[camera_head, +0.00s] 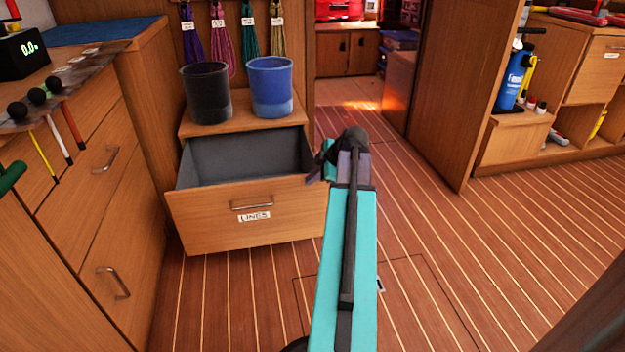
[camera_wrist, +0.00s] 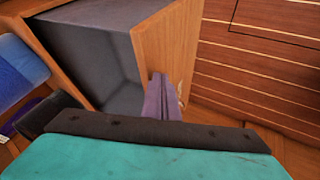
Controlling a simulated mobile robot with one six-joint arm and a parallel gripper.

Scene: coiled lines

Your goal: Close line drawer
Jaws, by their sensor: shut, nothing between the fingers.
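The line drawer (camera_head: 247,215) stands pulled well open from its wooden cabinet, with a "LINES" label and a metal handle (camera_head: 252,206) on its front. Its grey inside looks empty where I can see it. In the wrist view the drawer front (camera_wrist: 168,45) runs down behind my gripper (camera_wrist: 160,84), whose purple fingers are shut together with nothing between them. The fingers overlap the near end of the front panel, close to the handle. I cannot tell whether they touch it. In the head view my arm's end is beside the drawer's right front corner.
A black bucket (camera_head: 206,95) and a blue bucket (camera_head: 270,88) stand on the cabinet top behind the drawer. Coiled lines (camera_head: 223,40) hang above them. A wooden cabinet with drawers (camera_head: 105,190) is close on the left. The plank floor (camera_head: 440,220) to the right is clear.

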